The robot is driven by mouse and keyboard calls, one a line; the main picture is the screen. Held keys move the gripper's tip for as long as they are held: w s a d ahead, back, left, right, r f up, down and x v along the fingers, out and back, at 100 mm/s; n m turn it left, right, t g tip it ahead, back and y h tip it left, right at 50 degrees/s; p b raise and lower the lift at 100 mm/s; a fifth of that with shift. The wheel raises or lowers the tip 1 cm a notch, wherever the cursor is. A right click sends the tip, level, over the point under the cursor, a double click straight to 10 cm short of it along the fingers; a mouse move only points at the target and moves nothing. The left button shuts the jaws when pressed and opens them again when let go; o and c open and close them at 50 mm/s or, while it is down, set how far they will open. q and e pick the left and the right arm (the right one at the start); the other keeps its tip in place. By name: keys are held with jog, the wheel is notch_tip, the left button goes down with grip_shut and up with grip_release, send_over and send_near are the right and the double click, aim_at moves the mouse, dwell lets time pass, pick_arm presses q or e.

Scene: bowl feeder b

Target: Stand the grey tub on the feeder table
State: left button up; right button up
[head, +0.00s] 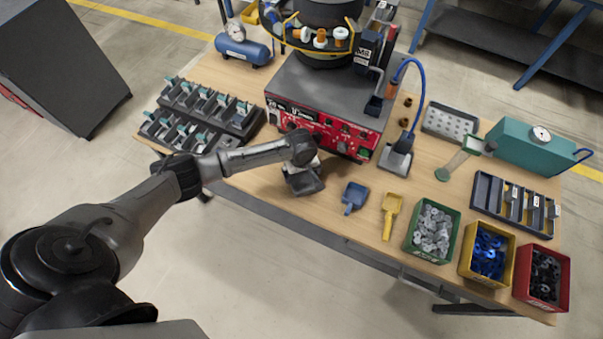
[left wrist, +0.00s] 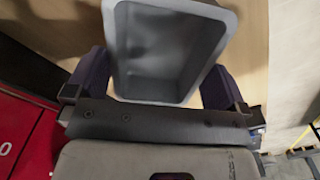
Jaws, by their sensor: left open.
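The grey tub (left wrist: 165,50) shows in the left wrist view with its open mouth facing the camera; it looks empty inside. My left gripper (left wrist: 155,82) is open, with one dark finger on each side of the tub; I cannot tell whether they touch it. In the head view the tub (head: 305,183) is a small grey shape under my left gripper (head: 303,168), near the table's front edge and in front of the red feeder panel. The gripper partly hides it. The feeder table (head: 250,183) has a wooden top. My right gripper is not in view.
The red-fronted feeder (head: 335,140) stands close behind the gripper. A blue scoop (head: 353,197) and a yellow scoop (head: 391,212) lie to the right, before the green bin (head: 431,232) of grey parts. Dark racks (head: 200,115) stand at left. Wood is bare between racks and tub.

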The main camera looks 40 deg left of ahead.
aim_at(301, 180)
pick_arm(q)
notch_tip(301, 180, up, 10)
jog(key=r+p, duration=0.1)
jog(key=p, duration=0.1)
jog(key=s+d+f+m+t+h, duration=0.2)
jog(key=s+d+f+m, duration=0.2)
jog(key=s+d+m, duration=0.7)
jog(key=s+a+r+m+y, duration=0.1)
jog(key=s+r, duration=0.1)
jog(key=s, duration=0.6)
jog(key=s+a+r+m+t, duration=0.1)
jog(key=s+r+m, duration=0.1)
jog(key=s, duration=0.6)
jog(key=shift+s+r+t+y, duration=0.3)
jog(key=shift+r+y, duration=0.1)
jog(key=shift+r, duration=0.05)
